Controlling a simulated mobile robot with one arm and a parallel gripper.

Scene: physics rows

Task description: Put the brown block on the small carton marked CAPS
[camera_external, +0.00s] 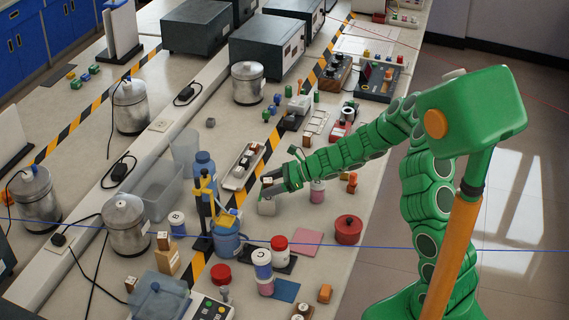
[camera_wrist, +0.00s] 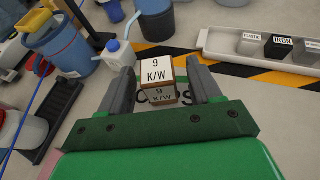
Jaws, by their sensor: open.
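The brown block (camera_wrist: 157,77), with white labels reading "9 K/W", stands upright between the fingers of my gripper (camera_wrist: 159,67) in the wrist view. The fingers are open, one on each side of it. Dark letters of the small carton (camera_wrist: 191,107) show beneath and beside the block, which hides the middle of the word. The block appears to rest on the carton's top. In the external view the pale carton (camera_external: 267,207) stands on the bench, with the block (camera_external: 268,182) above it and my gripper (camera_external: 285,182) reaching in from the right.
A long component tray (camera_external: 243,166) lies behind the carton. A pink mat (camera_external: 306,243) and a red pot (camera_external: 348,230) lie nearer. Some bench right of the carton is clear.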

